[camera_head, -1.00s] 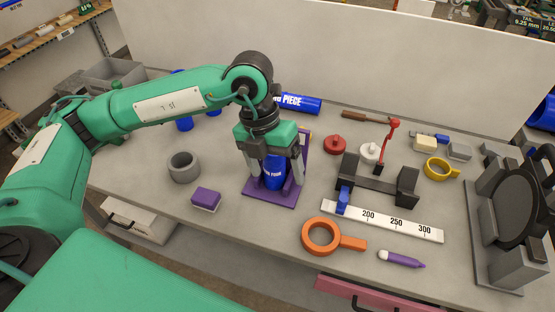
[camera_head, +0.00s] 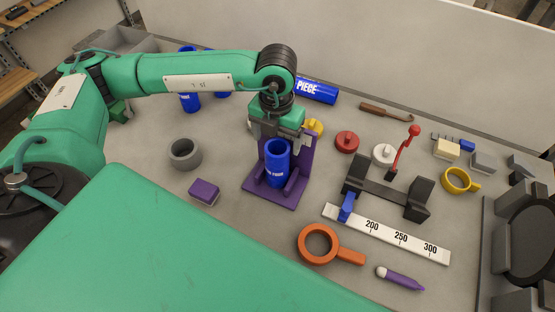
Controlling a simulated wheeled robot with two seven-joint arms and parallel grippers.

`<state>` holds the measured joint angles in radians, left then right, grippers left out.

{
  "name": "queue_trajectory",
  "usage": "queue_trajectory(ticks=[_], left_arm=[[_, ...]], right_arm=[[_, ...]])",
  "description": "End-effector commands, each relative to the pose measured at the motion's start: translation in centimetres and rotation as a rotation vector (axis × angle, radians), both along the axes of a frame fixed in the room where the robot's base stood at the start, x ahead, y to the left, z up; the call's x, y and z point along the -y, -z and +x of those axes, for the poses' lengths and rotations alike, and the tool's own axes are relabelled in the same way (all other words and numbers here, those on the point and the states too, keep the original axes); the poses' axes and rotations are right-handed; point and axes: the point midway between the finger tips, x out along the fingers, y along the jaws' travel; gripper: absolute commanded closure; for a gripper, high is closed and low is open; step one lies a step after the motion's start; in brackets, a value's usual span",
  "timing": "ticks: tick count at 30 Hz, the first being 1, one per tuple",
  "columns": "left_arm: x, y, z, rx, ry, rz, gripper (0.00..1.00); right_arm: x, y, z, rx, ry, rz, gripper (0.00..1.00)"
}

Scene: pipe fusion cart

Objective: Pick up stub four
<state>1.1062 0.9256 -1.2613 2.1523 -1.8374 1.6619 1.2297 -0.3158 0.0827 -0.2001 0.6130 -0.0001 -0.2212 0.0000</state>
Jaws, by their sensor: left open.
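A blue stub (camera_head: 277,165) stands upright in the purple holder (camera_head: 297,190) near the middle of the bench. White lettering on it seems to read "STUB FOUR", though it is small. My left gripper (camera_head: 277,136) is open, just above and behind the stub's open top. Its fingers are partly hidden, and I cannot tell whether they touch the stub. My right gripper is out of view.
Blue stubs (camera_head: 190,102) stand behind my left arm. A grey ring (camera_head: 185,154) and purple block (camera_head: 204,192) lie left of the holder. A black clamp with a red lever (camera_head: 404,150), white ruler (camera_head: 385,234) and orange ring (camera_head: 318,244) lie right.

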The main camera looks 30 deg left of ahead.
Motion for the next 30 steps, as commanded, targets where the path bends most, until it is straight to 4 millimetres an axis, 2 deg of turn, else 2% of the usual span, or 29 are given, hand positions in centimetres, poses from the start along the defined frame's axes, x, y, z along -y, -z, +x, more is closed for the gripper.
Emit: queue_trajectory(ticks=[5, 11, 18, 26, 30], left_arm=[[0.0, 1.1, -0.1, -0.001, 0.001, 0.0, 0.18], [0.3, 2.8, -0.5, -0.004, 0.001, 0.002, 0.18], [0.4, 5.8, -0.6, -0.002, 0.0, 0.001, 0.18], [0.4, 6.3, -0.6, 0.001, 0.001, 0.001, 0.18], [0.4, 6.3, -0.6, 0.0, 0.001, 0.001, 0.42]], right_arm=[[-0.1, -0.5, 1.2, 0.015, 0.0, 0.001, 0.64], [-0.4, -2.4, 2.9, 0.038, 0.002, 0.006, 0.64], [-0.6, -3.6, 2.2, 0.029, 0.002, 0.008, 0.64], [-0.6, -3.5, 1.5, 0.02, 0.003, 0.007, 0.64], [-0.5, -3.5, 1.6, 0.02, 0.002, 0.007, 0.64]])
